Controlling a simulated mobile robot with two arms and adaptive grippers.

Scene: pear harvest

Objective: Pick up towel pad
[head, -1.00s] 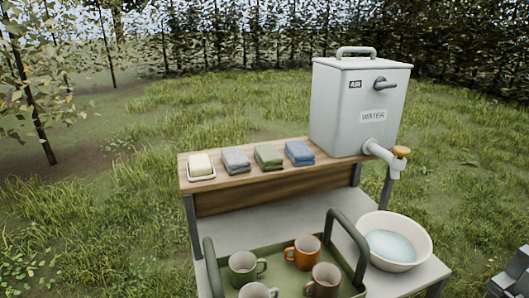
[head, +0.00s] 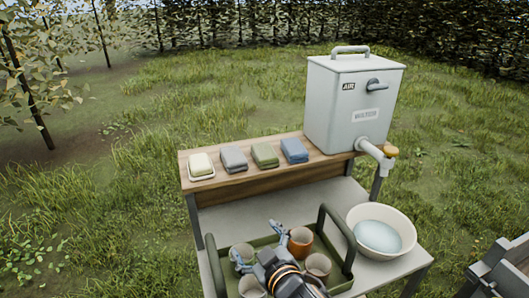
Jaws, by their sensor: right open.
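Three folded towel pads lie in a row on the wooden shelf: a grey one (head: 234,159), a green one (head: 265,155) and a blue one (head: 294,150). They are apart from one another. My right gripper (head: 256,243) comes in from the bottom edge over the green tray. Its two fingers are spread and nothing is between them. It is well below the towels in the picture and touches none of them. It hides part of the tray and partly covers the cups. My left gripper is not in view.
A soap bar (head: 201,163) sits in a dish left of the towels. A water tank (head: 355,105) with a tap stands at the shelf's right end. Below are a basin (head: 381,215) and a green tray (head: 322,217) with high handles and several cups.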

